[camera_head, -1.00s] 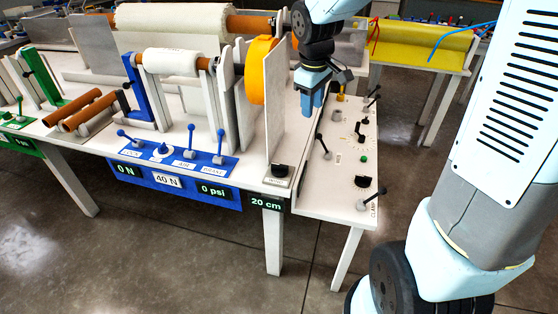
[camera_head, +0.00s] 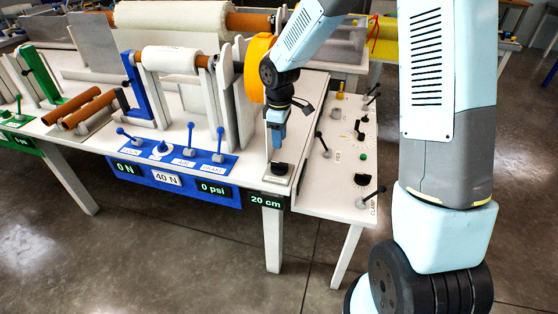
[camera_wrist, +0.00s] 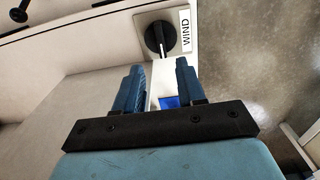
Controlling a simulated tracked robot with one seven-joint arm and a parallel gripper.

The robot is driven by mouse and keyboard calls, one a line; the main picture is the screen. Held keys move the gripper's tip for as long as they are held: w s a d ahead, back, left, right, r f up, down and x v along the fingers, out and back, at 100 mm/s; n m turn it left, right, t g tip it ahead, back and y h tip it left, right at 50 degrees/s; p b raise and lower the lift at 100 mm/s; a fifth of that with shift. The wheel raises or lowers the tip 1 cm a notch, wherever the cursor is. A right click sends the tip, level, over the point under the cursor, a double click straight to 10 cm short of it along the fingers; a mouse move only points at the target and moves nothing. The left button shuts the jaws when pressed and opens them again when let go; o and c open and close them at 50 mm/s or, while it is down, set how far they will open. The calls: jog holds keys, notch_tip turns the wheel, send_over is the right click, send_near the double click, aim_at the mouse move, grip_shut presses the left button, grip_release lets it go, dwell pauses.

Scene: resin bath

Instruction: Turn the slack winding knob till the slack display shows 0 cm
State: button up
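The black slack winding knob (camera_head: 281,169) sits on a plate at the front right corner of the white table. In the wrist view the knob (camera_wrist: 160,38), with a pale pointer line, is beside a label reading WIND. The slack display (camera_head: 266,201) below it on the front edge reads 20 cm. My gripper (camera_head: 277,141) points down just behind and above the knob in the head view. In the wrist view my gripper (camera_wrist: 159,80) is open, with a gap between its two blue fingers. The knob lies beyond the fingertips, and no contact shows.
A blue panel (camera_head: 172,166) with several levers stands left of the knob; its displays read 0 N, 40 N and 0 psi. A yellow-orange roll (camera_head: 256,65) is behind my gripper. A lower side table (camera_head: 328,190) with several knobs and levers is at right.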

aim_at(279, 166)
notch_tip(279, 166, down, 10)
jog(key=shift+r, duration=0.1)
dwell(0.4)
grip_shut()
dwell(0.3)
